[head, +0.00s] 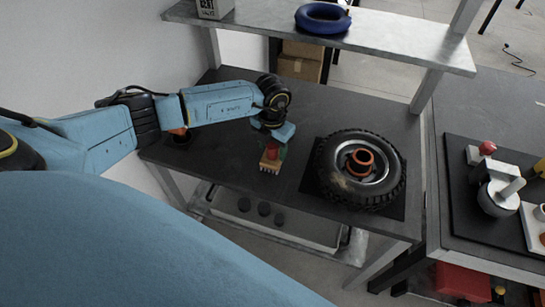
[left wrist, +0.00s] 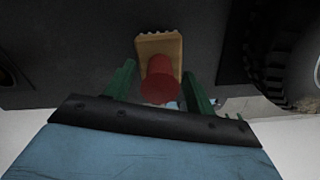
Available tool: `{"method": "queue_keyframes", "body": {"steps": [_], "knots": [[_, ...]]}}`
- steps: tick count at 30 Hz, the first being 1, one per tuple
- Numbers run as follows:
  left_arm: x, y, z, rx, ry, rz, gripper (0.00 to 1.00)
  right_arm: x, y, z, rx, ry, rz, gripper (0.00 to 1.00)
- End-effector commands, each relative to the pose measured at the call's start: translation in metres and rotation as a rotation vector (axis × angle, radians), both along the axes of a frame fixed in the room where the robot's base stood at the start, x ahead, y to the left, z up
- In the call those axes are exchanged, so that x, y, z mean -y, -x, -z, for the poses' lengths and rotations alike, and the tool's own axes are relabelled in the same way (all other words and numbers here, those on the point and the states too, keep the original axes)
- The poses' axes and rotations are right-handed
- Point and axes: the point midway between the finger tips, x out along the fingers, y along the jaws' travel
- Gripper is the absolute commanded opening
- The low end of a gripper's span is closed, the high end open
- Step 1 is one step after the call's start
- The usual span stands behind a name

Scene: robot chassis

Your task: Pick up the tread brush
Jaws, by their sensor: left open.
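The tread brush has a wooden block with bristles (head: 268,166) and a red knob handle (head: 272,152). In the left wrist view the block (left wrist: 160,46) and red handle (left wrist: 160,82) sit between the green fingers. My left gripper (head: 275,148) points down over the brush; it also shows in the left wrist view (left wrist: 161,88). It is open, with a finger on each side of the red handle. I cannot tell whether either finger touches it. My right gripper is not in view.
A wheel with a tyre (head: 333,184) lies on a black mat to the right of the brush. A metal shelf (head: 400,40) spans above the back of the bench, holding a blue ring (head: 322,18). The bench left of the brush is mostly clear.

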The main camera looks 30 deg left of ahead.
Motion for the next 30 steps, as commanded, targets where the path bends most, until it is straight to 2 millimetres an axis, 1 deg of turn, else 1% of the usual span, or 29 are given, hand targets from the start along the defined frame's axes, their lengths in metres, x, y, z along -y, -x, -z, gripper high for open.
{"method": "queue_keyframes", "body": {"steps": [2,14,15,24,26,29,30], "knots": [[0.0,0.0,0.0,0.0,0.0,0.0,0.54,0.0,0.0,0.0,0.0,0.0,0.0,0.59],[0.0,0.0,-0.001,0.0,0.0,-0.001,0.01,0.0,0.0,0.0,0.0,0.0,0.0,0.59],[0.0,0.0,-0.001,0.0,0.0,-0.001,0.0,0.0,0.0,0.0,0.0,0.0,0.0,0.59],[0.0,-0.001,-0.004,0.002,0.0,-0.001,0.0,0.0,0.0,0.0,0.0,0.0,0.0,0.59],[-0.001,-0.001,-0.009,0.003,0.0,-0.001,0.0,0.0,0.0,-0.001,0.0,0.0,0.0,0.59],[-0.001,-0.001,-0.025,0.005,0.0,0.0,0.0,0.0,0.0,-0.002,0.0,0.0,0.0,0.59],[-0.001,-0.001,-0.033,0.005,-0.001,0.001,0.0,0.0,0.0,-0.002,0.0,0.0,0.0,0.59]]}}
